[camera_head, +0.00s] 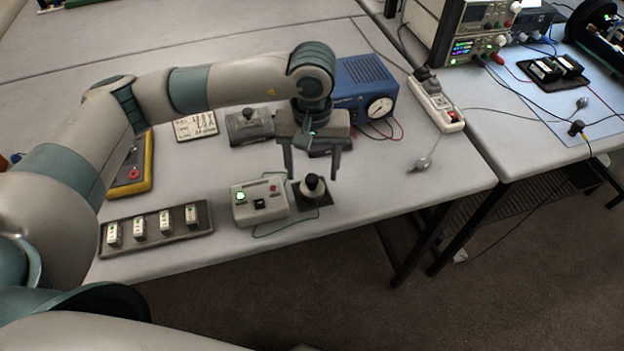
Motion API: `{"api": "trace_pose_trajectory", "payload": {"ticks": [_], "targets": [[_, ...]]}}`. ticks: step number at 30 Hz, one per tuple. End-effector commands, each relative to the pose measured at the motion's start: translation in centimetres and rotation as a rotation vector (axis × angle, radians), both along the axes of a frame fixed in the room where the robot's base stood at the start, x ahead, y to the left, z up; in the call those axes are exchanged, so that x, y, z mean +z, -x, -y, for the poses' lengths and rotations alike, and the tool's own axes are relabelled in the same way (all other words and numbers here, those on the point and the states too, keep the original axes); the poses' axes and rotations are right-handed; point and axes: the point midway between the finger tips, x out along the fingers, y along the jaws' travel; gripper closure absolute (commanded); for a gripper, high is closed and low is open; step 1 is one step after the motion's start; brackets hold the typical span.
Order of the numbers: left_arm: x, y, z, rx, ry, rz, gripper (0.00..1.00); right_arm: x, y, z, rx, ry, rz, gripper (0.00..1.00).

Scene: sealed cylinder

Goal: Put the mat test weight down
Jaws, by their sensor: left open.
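The mat test weight (313,187), a pale metal body with a black knob on top, stands upright on a small dark square mat (325,201). My left gripper (311,170) points down above it with its two fingers spread apart. The knob shows just below and between the fingertips, and nothing is held. I cannot tell how much height separates the fingertips from the knob. A grey tester box (260,203) with a lit green button stands just left of the mat, and a thin green wire runs between them. My right gripper is not in view.
A tray (157,244) with several small blocks lies at the front left. A yellow-edged device (131,172), a label card (195,125), a grey block with a black knob (250,126) and a blue gauge box (365,91) stand behind. A power strip (436,101) lies right. The table's right front is mostly clear.

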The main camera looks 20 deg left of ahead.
Motion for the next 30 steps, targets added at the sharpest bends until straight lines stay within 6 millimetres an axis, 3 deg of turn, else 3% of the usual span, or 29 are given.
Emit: {"api": "trace_pose_trajectory", "payload": {"ticks": [3,12,18,30], "targets": [[2.0,-0.1,0.0,-0.001,0.001,0.005,0.39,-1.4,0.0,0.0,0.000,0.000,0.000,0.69],[6.6,0.0,0.0,0.000,-0.001,0.002,0.39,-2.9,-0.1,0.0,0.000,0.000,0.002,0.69],[7.7,0.0,0.0,-0.001,0.000,0.000,0.39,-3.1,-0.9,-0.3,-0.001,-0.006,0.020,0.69],[7.8,0.0,0.0,-0.001,0.000,-0.001,0.39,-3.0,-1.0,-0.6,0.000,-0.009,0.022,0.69]]}}
